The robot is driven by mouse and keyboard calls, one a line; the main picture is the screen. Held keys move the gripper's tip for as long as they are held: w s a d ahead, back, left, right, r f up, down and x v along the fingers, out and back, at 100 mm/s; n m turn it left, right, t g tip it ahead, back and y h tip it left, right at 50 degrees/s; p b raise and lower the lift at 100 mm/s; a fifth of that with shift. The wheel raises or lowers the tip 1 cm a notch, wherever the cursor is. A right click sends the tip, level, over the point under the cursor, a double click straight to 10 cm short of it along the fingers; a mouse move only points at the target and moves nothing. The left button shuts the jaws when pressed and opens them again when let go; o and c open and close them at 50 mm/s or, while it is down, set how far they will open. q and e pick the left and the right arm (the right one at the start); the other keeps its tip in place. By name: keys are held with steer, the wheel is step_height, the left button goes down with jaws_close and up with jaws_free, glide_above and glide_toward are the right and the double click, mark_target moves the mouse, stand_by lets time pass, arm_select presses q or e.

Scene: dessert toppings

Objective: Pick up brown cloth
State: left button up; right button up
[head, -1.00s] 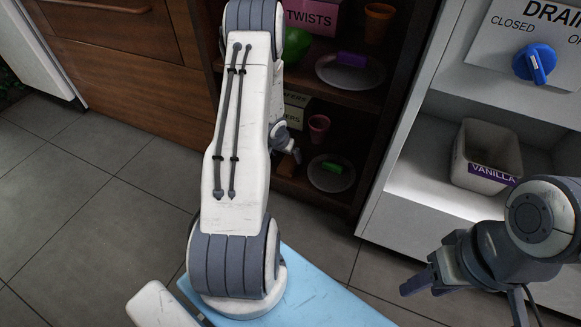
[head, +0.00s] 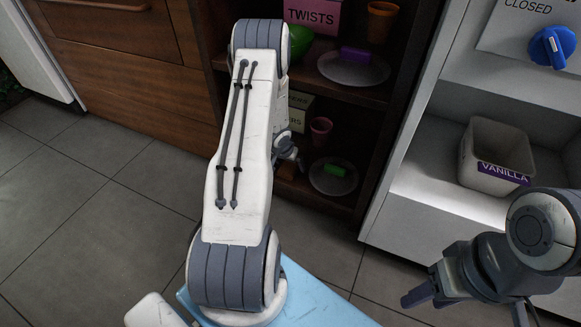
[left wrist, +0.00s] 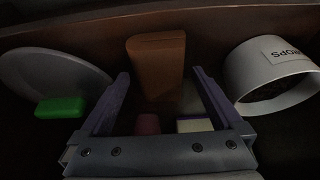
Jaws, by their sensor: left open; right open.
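A brown, block-shaped piece (left wrist: 155,62), which I take as the brown cloth, shows in the left wrist view beyond and between the open fingers of my left gripper (left wrist: 162,82). No contact with the fingers is visible. In the head view my left gripper (head: 297,160) is at the lower shelf of the dark cabinet, partly hidden by my arm. A small brown patch of the cloth (head: 287,170) shows just below it. My right gripper (head: 468,303) is open and empty at the lower right.
A pink cup (head: 320,130) is near the gripper. The shelf above (head: 345,92) limits headroom. A vanilla bin (head: 495,155) stands at the right.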

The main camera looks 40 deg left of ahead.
mark_target(290, 165)
arm_select(q)
steer(key=shift+f, duration=0.15)
steer(key=c, duration=1.4)
steer(key=shift+r, duration=0.55)
step_height(290, 165, up, 4)
steer(key=p, duration=0.5)
steer(key=shift+r, duration=0.25)
steer(key=d, duration=0.1)
steer(key=d+b, duration=0.1)
steer(key=s+d+r, duration=0.1)
steer(key=shift+d, duration=0.15)
steer(key=shift+s+d+r+p, duration=0.4)
steer(key=shift+d+r, duration=0.4)
steer(key=shift+d, duration=0.5)
steer(key=shift+s+d+r+p, duration=0.25)
steer(key=shift+s+d+r, duration=0.2)
steer(key=shift+d+r, duration=0.65)
steer(key=shift+s+d+r+p, duration=0.4)
steer(key=shift+d+r, duration=0.15)
steer(key=shift+d, duration=1)
